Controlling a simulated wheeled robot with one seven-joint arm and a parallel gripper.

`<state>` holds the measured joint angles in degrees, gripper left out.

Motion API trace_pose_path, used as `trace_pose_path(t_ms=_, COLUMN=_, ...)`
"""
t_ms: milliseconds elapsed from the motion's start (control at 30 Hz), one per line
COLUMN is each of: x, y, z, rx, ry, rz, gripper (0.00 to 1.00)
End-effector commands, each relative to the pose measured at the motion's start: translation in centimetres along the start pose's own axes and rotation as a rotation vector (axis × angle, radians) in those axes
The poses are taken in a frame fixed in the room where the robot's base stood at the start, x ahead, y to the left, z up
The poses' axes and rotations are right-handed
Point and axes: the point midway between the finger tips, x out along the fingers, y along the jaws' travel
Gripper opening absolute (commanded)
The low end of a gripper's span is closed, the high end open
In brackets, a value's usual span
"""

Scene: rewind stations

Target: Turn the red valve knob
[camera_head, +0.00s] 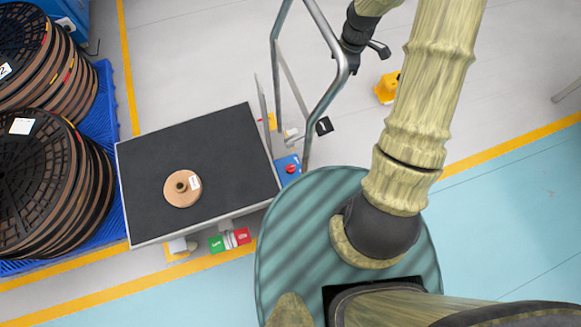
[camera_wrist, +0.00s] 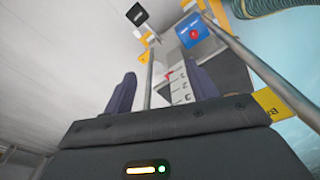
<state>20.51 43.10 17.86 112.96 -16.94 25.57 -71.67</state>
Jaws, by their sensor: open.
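The red knob (camera_head: 290,169) sits on a small blue box (camera_head: 285,162) at the right side of a cart, beside the foot of its metal handle. In the wrist view the red knob (camera_wrist: 194,34) shows on the blue panel (camera_wrist: 190,46), above and right of the space between my fingers. My gripper (camera_head: 363,56) is near the top of the head view, up and right of the knob and apart from it. In the wrist view my gripper (camera_wrist: 163,86) has its two dark fingers spread, with nothing held between them.
The cart's curved metal handle (camera_head: 340,84) stands between my gripper and the knob. The dark cart top (camera_head: 225,145) carries a tan spool (camera_head: 176,195). Black reels (camera_head: 40,180) are stacked on a blue pallet (camera_head: 108,110) at left. A yellow object (camera_head: 386,90) lies on the floor.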

Motion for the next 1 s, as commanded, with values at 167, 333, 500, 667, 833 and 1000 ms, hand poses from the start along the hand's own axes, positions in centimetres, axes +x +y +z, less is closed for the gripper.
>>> trace_pose_path(t_ms=167, x=8.6, y=-0.7, z=-1.9, rx=-0.281, ry=0.031, rz=-0.087, gripper=0.57)
trace_pose_path(t_ms=333, x=14.9, y=-2.0, z=-4.2, rx=-0.572, ry=0.073, rz=-0.169, gripper=0.57)
trace_pose_path(t_ms=500, x=20.6, y=-3.5, z=-6.5, rx=-0.875, ry=0.125, rz=-0.245, gripper=0.57)
trace_pose_path(t_ms=667, x=25.7, y=-5.1, z=-8.7, rx=-1.162, ry=0.183, rz=-0.31, gripper=0.57)
trace_pose_path(t_ms=833, x=28.9, y=-6.3, z=-10.3, rx=-1.397, ry=0.234, rz=-0.353, gripper=0.57)
trace_pose_path(t_ms=1000, x=29.5, y=-6.6, z=-10.8, rx=-1.481, ry=0.252, rz=-0.367, gripper=0.57)
